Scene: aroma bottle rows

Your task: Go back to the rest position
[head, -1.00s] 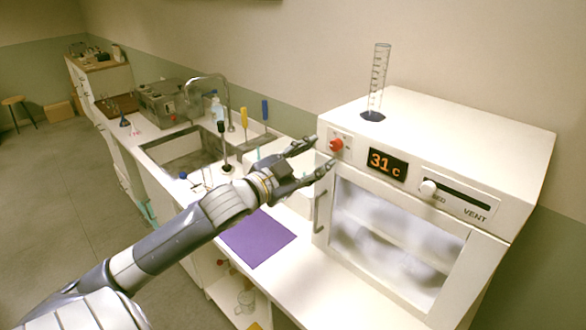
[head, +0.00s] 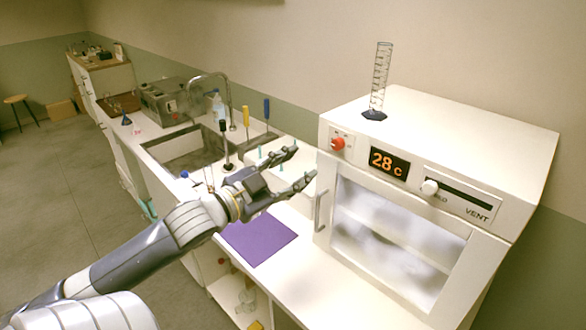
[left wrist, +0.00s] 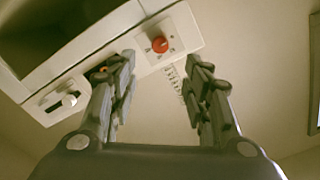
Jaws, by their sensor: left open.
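My left gripper (head: 300,167) is open and empty, to the left of the white oven (head: 470,135) and apart from it. In the left wrist view, its two fingers (left wrist: 160,90) are spread with nothing between them. The oven's red knob (head: 338,144) is right of the fingertips, and the knob also shows beyond the fingers in the left wrist view (left wrist: 160,45). The oven display (head: 389,163) reads 28 c. The oven door (head: 395,235) is shut, with a fogged window. My right gripper is not in view.
A graduated cylinder (head: 380,80) stands on the oven top. A purple mat (head: 258,238) lies on the counter below my left arm. A sink (head: 185,150) with a tall faucet (head: 208,76) and several upright tools are behind the arm. Open floor (head: 60,190) lies to the left.

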